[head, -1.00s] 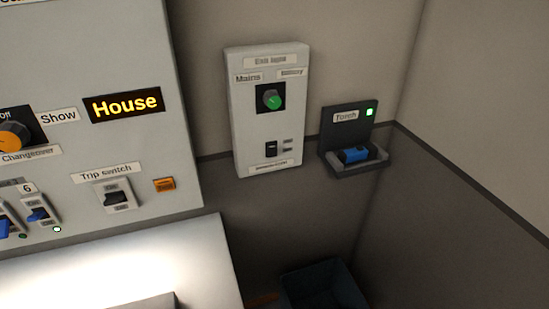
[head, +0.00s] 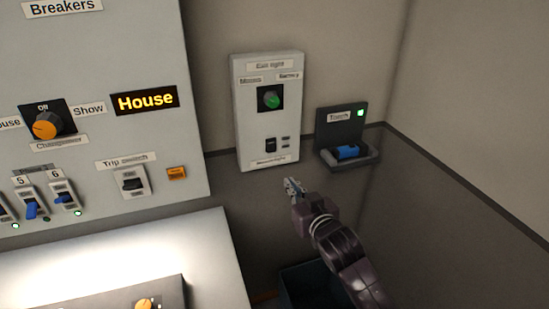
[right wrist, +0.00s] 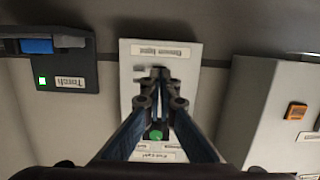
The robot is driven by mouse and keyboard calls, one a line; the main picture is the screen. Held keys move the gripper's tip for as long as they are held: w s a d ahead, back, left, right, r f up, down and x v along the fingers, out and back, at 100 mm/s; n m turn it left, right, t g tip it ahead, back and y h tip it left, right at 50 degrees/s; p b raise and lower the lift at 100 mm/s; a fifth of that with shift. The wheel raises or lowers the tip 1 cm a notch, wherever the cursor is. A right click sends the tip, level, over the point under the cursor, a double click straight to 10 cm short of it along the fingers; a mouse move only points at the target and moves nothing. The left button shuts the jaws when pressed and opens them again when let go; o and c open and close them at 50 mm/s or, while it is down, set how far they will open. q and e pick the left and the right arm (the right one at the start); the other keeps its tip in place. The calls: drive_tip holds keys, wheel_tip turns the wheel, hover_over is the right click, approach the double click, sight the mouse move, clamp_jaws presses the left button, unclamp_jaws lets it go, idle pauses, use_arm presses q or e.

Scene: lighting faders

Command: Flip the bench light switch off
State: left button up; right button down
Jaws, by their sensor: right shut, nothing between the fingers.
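I cannot make out any switch clearly labelled as the bench light switch. A white wall box (head: 238,130) carries a green knob (head: 271,99) and below it a small black switch (head: 270,146); the label under that switch is blurred. My right gripper (head: 291,186) is shut and empty, just below and in front of the box in the head view. In the right wrist view the shut fingertips (right wrist: 158,84) overlap the box (right wrist: 130,100), covering part of it, and the green knob (right wrist: 156,134) shows between the fingers. My left gripper is not in view.
A torch holder (head: 334,128) with a blue torch (head: 348,152) is right of the box. The breaker panel (head: 90,60) at left has a trip switch (head: 132,185) and an orange button (head: 177,173). A bright lit surface (head: 120,248) lies below; a blue bin (head: 290,295) is lower down.

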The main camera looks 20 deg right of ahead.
sight(271, 150)
drive_tip(key=r, duration=0.3)
drive_tip(key=shift+s+a+r+t, duration=0.1)
drive_tip(key=shift+s+r+t, duration=0.15)
drive_tip(key=shift+t, duration=0.05)
drive_tip(key=shift+w, duration=0.15)
drive_tip(key=w+p, duration=0.1)
drive_tip(key=w, duration=0.3)
drive_tip(key=w+f+p, duration=0.1)
drive_tip(key=w, duration=0.4)
drive_tip(key=w+p, duration=0.1)
drive_tip(key=w, duration=0.3)
drive_tip(key=shift+w+a+f+p, duration=0.25)
drive_tip(key=shift+w+f+p, duration=0.05)
drive_tip(key=shift+f+p, duration=0.1)
